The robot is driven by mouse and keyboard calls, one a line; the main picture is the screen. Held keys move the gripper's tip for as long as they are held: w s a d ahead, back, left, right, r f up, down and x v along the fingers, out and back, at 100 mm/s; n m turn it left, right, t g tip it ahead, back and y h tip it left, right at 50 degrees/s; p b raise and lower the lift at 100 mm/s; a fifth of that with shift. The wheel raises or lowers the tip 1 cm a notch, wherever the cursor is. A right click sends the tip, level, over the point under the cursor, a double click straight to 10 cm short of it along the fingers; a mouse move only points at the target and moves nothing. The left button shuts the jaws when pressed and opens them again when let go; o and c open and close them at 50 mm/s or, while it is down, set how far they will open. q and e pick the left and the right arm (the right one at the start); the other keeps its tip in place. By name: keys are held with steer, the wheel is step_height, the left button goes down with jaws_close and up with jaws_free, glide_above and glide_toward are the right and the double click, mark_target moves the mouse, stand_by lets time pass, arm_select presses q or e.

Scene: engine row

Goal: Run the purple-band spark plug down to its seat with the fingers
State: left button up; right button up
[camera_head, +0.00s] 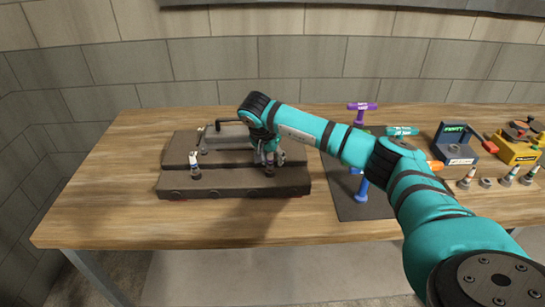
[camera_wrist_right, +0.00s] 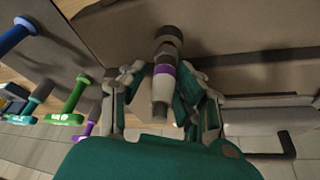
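The purple-band spark plug (camera_wrist_right: 163,72) shows in the right wrist view, with a white body, a purple ring and a dark grey end at the engine block (camera_wrist_right: 230,25). My right gripper (camera_wrist_right: 163,78) has one finger on each side of it. The fingers look apart, with narrow gaps beside the plug. In the head view my right gripper (camera_head: 268,157) points down over the right part of the dark block (camera_head: 235,185) and mostly hides the plug. How deep the plug sits cannot be told. My left gripper is not in view.
Another white plug (camera_head: 195,165) stands upright at the block's left front. A grey cover (camera_head: 226,137) lies behind. To the right are a dark mat (camera_head: 350,207) with T-handled tools, a blue-grey holder (camera_head: 455,145), a yellow box (camera_head: 517,150) and several small plugs. The table's left end is clear.

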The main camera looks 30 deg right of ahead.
steer(key=c, duration=0.4)
steer(key=shift+w+f, duration=0.1)
jaws_close()
